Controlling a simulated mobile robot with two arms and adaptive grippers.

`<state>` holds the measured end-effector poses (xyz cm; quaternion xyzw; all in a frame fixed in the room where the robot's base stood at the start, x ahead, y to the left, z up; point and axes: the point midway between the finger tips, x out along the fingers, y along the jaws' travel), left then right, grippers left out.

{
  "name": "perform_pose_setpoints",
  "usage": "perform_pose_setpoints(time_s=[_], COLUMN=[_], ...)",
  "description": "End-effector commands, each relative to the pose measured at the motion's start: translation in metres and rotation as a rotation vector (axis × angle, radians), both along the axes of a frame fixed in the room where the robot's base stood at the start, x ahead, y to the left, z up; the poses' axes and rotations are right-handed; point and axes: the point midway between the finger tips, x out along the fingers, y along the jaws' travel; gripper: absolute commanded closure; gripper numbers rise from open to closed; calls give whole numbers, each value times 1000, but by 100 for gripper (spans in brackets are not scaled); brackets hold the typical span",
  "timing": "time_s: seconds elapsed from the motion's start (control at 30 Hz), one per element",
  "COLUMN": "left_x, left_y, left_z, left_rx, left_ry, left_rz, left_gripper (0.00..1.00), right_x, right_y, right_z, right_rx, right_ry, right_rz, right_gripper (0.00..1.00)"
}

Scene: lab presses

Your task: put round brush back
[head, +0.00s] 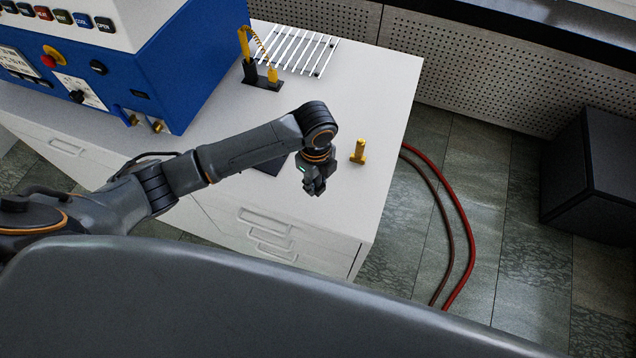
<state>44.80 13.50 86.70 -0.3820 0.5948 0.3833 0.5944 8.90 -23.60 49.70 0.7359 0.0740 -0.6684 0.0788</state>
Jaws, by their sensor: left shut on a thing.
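My left gripper (314,184) points down over the front right part of the white bench (385,100). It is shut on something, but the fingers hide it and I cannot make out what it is. A small yellow upright piece with a wider foot (359,152) stands on the bench just right of the gripper, apart from it. A black stand with yellow tools (262,82) and a coiled yellow cord is farther back. I cannot clearly pick out a round brush. My right gripper is not in view.
A blue press (185,75) with buttons fills the back left of the bench. A slatted metal rack (300,50) lies behind the stand. A dark flat thing (270,164) is partly under my arm. Red hoses (460,215) and a dark box (590,170) are right of the bench.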

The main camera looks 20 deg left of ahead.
Motion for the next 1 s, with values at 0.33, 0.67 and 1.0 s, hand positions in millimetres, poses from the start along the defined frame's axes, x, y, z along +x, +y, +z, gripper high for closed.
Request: perform_pose_setpoints(time_s=[0.33, 0.67, 1.0], left_x=[14, 14, 14], left_y=[-2, -1, -1], left_z=[-27, -48, -51], left_rx=[-1, 0, 1], left_ry=[4, -1, 0], left_rz=[1, 0, 0], left_gripper=[100, 100, 52], right_x=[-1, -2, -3], right_y=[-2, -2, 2], right_z=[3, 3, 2], right_rx=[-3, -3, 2], right_ry=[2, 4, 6], right_rz=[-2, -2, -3], right_gripper=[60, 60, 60])
